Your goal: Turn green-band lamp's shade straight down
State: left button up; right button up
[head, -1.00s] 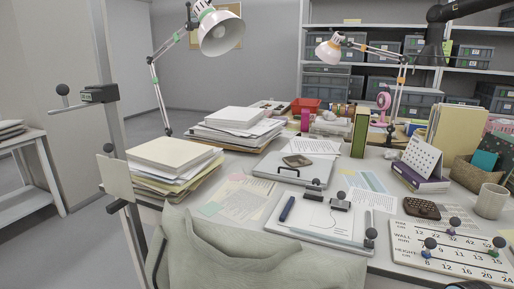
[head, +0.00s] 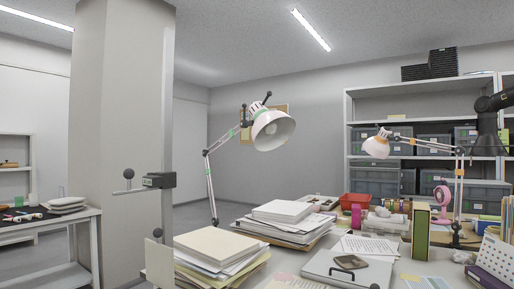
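The green-band lamp stands behind the paper stacks at the middle of the head view. Its jointed arm (head: 209,178) rises from the desk and bears green bands. Its white shade (head: 272,128) is tilted, with the open mouth facing toward me and down to the right, so I see into it. A black knobbed handle (head: 267,97) sticks up at the back of the shade. Neither of my grippers is in view.
A second lamp with orange bands (head: 377,146) stands at the right. A black hood on a jointed tube (head: 488,135) hangs at the right edge. Paper stacks (head: 217,246) fill the desk's near left. A grey column (head: 120,130) stands left. Space around the green-band shade looks clear.

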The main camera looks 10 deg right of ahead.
aim_at(271, 130)
jog(key=j+z, duration=0.15)
jog(key=z, duration=0.3)
jog(key=i+j+z, duration=0.1)
jog(key=z, duration=0.35)
jog(key=j+z, duration=0.4)
jog(key=j, duration=0.55)
jog(key=j+z, duration=0.4)
jog(key=j, duration=0.5)
